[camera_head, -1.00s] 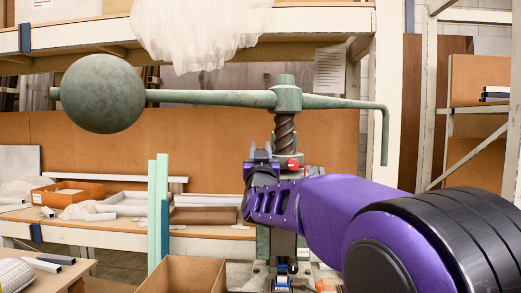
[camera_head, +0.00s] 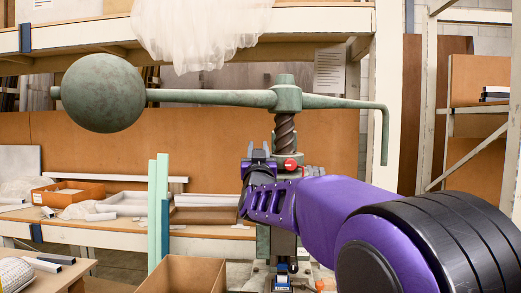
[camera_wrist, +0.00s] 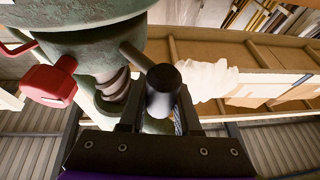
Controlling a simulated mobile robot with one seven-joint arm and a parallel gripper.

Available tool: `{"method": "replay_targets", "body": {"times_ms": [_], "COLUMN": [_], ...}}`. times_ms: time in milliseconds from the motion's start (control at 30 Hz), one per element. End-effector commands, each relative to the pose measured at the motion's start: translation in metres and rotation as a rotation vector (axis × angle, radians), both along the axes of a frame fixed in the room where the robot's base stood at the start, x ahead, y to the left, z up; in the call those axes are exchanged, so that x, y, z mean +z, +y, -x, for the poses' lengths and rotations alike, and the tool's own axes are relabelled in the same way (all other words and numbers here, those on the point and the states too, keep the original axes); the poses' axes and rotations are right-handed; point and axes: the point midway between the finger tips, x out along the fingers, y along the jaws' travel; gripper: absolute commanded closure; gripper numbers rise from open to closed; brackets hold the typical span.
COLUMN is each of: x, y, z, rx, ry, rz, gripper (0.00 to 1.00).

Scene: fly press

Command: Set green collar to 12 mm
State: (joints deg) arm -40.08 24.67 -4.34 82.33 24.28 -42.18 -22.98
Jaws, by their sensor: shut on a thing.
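The green fly press shows in the head view, with its ball-weighted arm (camera_head: 105,93) on top and its brown screw (camera_head: 285,130) below. My gripper (camera_head: 258,154) is beside the press neck, left of a red knob (camera_head: 291,164). In the wrist view, the jaws of my gripper (camera_wrist: 160,108) are shut around a black-capped handle (camera_wrist: 163,88) on a metal rod that runs up-left to the press. No scale reading is legible.
The red knob (camera_wrist: 50,82) sits close left of the jaws in the wrist view. A cardboard box (camera_head: 185,274) and upright green strips (camera_head: 157,210) stand left of the press. A bench with trays (camera_head: 205,214) runs behind.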

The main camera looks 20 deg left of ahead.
Motion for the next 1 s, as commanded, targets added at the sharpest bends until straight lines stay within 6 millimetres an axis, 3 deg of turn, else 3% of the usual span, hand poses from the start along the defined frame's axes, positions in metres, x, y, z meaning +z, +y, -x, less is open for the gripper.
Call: {"method": "replay_targets", "body": {"times_ms": [433,467,600,1000], "x": [0.0069,0.0071,0.0062,-0.0003], "y": [0.0047,0.0045,0.005,0.0052], "z": [-0.0099,-0.01,-0.0097,-0.0019], "rx": [-0.007,-0.007,-0.007,-0.003], "ry": [-0.011,-0.011,-0.011,-0.005], "rz": [-0.007,-0.007,-0.006,-0.003], "gripper": [1.0,0.63,0.38,0.38]}}
